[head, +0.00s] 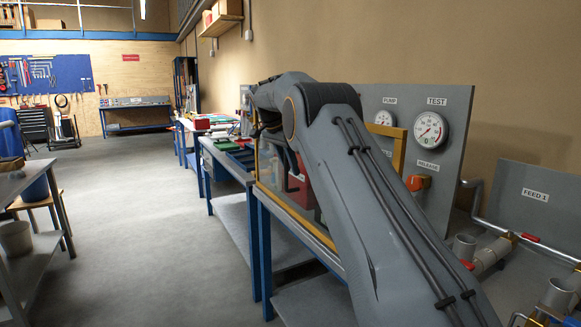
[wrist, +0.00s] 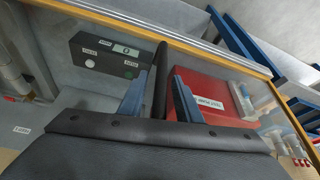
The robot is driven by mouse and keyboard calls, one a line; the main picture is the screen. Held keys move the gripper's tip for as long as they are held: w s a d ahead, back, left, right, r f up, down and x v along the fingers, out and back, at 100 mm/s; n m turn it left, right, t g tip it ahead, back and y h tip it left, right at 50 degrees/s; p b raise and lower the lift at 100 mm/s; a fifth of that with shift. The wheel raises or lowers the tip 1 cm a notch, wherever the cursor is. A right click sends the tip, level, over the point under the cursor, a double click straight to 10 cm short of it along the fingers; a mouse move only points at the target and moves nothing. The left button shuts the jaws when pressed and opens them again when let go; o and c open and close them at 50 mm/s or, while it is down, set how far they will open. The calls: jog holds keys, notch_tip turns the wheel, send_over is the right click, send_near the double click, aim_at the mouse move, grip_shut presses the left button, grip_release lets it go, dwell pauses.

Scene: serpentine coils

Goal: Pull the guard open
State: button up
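The guard is a clear panel in a yellow frame (head: 316,230), standing on the bench in the head view. Its yellow frame (wrist: 272,88) also shows in the wrist view. A black bar handle (wrist: 160,62) runs up the middle of the wrist view, in front of the panel. My gripper (wrist: 159,82) has one blue finger on each side of this bar, with a narrow gap showing on both sides. It looks open around the handle. In the head view my arm covers much of the guard, and the fingers are hard to make out.
Behind the clear panel are a dark control box (wrist: 108,58) with a display and a red box (wrist: 208,92) with a white label. A grey gauge board (head: 455,125) and pipes (head: 490,225) stand to the right. The floor (head: 140,210) on the left is free.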

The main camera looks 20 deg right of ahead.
jog(key=shift+a, duration=0.1)
jog(key=b+v, duration=0.1)
jog(key=v, duration=0.6)
jog(key=shift+r, duration=0.35)
jog(key=shift+a, duration=0.1)
